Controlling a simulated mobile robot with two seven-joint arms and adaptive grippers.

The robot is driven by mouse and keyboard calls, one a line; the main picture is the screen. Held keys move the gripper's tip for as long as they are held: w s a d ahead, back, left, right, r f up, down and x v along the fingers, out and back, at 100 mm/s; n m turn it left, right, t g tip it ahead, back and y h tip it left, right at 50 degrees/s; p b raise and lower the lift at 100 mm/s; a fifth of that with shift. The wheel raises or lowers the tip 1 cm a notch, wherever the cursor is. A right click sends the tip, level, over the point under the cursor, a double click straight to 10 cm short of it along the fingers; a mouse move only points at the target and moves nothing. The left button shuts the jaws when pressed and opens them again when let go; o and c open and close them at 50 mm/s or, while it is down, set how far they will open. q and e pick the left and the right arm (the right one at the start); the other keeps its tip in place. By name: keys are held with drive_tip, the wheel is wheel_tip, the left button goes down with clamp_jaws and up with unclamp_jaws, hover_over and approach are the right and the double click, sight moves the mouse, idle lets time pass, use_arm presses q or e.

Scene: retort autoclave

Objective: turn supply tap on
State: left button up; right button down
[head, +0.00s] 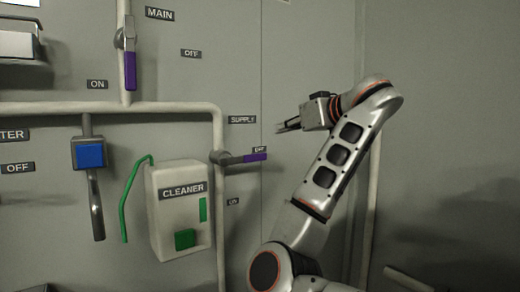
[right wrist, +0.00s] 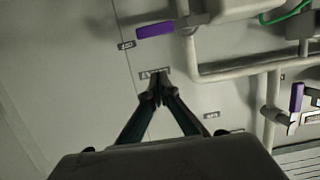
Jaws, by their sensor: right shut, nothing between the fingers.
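The supply tap's purple handle (head: 255,157) points sideways to the right from its pipe in the head view, beside a small label that seems to read OFF. The handle also shows in the right wrist view (right wrist: 155,30), at the top. The SUPPLY label (head: 242,120) is above the tap, and the ON label (head: 233,201) is below it. My right gripper (head: 280,129) is shut and empty, up and to the right of the handle and apart from it. In the right wrist view its fingertips (right wrist: 157,88) meet in front of the SUPPLY label. My left gripper is not in view.
The main tap's purple handle (head: 130,71) hangs down at the upper left. A white CLEANER box (head: 178,211) with a green hose is left of the supply pipe (head: 221,240). A blue-fronted fitting (head: 90,154) hangs further left.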

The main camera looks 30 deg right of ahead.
drive_tip(key=b, duration=0.2)
hover_over(244, 159)
drive_tip(key=s+d, duration=0.2)
drive_tip(key=d, duration=0.3)
wheel_tip(244, 159, down, 3)
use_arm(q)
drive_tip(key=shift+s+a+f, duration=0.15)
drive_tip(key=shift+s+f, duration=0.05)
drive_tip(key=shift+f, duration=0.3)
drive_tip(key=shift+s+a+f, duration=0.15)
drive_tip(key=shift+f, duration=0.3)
use_arm(e)
drive_tip(key=f, duration=0.3)
drive_tip(key=shift+w+a+f, duration=0.15)
drive_tip(key=shift+w+f, duration=0.05)
drive_tip(key=shift+w, duration=0.15)
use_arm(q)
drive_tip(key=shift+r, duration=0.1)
